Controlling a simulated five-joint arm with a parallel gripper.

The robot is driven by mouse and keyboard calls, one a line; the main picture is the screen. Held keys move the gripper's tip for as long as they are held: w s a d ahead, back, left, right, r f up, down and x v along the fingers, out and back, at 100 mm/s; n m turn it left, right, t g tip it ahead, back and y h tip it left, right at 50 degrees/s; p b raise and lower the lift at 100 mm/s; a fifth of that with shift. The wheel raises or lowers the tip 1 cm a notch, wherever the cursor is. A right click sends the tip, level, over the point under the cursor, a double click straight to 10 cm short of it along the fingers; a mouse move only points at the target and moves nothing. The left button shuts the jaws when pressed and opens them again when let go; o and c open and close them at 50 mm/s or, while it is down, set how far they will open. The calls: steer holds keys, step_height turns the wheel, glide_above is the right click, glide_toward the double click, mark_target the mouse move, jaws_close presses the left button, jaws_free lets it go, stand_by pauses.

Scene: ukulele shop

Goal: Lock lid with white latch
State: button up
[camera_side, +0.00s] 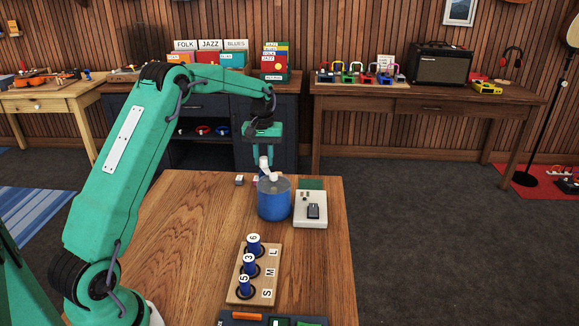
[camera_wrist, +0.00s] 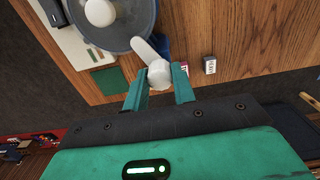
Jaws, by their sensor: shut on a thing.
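A blue canister (camera_side: 274,203) with a grey lid (camera_side: 284,184) stands near the far edge of the wooden table. The wrist view shows the grey lid (camera_wrist: 125,32) from above, with a round white knob (camera_wrist: 100,12) in its middle. The white latch (camera_side: 264,164) is at the lid's far side; it also shows in the wrist view, its arm (camera_wrist: 146,49) reaching over the lid's edge. My gripper (camera_wrist: 158,84) is shut on the latch's rounded white end. In the side view my gripper (camera_side: 265,157) points down behind the lid. Whether the latch is fastened cannot be told.
Right of the canister is a white device (camera_side: 311,221) with a black part, and a green square (camera_side: 312,184). Small boxes (camera_side: 239,180) lie to its left. A wooden rack (camera_side: 271,262) with blue numbered pegs stands nearer. The table's left side is clear.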

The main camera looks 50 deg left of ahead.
mark_target(264, 158)
steer(key=o, duration=1)
steer(key=shift+r, duration=0.15)
steer(key=shift+r, duration=3.85)
steer(key=shift+d, duration=0.1)
